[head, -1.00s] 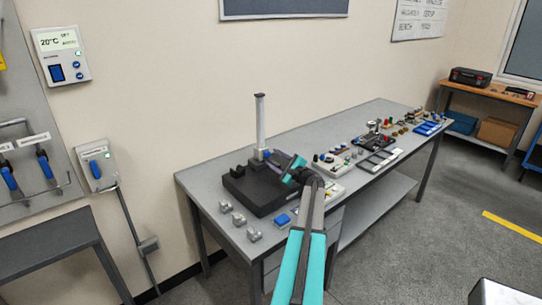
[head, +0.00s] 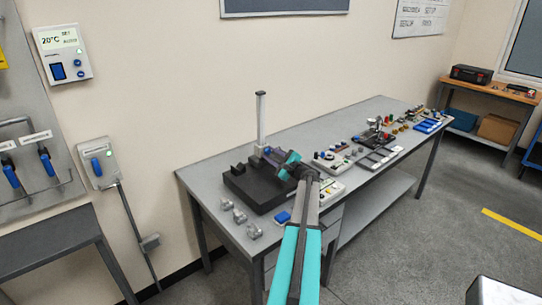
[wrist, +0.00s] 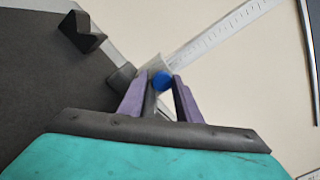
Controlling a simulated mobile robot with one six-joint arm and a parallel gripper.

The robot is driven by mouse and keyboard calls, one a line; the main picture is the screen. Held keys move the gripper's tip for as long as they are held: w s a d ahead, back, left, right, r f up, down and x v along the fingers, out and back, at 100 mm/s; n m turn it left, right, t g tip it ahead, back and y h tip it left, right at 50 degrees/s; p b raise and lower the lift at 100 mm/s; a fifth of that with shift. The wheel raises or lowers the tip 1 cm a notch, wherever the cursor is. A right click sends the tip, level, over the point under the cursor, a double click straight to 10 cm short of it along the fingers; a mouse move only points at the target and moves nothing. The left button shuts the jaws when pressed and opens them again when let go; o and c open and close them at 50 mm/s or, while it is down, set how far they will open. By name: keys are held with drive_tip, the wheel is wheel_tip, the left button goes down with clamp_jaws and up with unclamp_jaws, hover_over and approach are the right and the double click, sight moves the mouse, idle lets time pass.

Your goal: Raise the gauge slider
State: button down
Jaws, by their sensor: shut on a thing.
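The height gauge has a pale upright column (head: 261,120) on a black base plate (head: 236,185) at the near end of the bench. In the wrist view its graduated scale (wrist: 215,38) runs up to the right. The gauge slider sits low on the column, with a blue knob (wrist: 162,81) facing me. My gripper (head: 270,152) reaches to the column from the right. In the wrist view, my gripper's purple fingers (wrist: 160,88) are shut on the slider at its blue knob. The fingers and my arm hide much of the slider in the head view.
Control panels and fixtures (head: 377,137) fill the bench to the right. Dark angled blocks (wrist: 80,34) stand beside the column. Above the gripper the space is open.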

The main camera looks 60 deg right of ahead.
sight(272, 157)
drive_tip(key=shift+s+d, duration=0.1)
drive_tip(key=shift+d, duration=0.05)
wheel_tip(272, 157, up, 16)
drive_tip(key=shift+d+r, duration=0.15)
drive_tip(key=shift+r, duration=0.1)
idle(0.3)
drive_tip(key=shift+s, duration=0.1)
drive_tip(key=c, duration=1.5)
unclamp_jaws()
drive_tip(key=shift+f, duration=0.1)
drive_tip(key=shift+o, duration=0.2)
drive_tip(key=b+v, duration=0.4)
drive_tip(key=v, duration=0.9)
drive_tip(key=shift+s+a+b, duration=0.25)
drive_tip(key=shift+s+b, duration=0.05)
drive_tip(key=shift+s, duration=0.05)
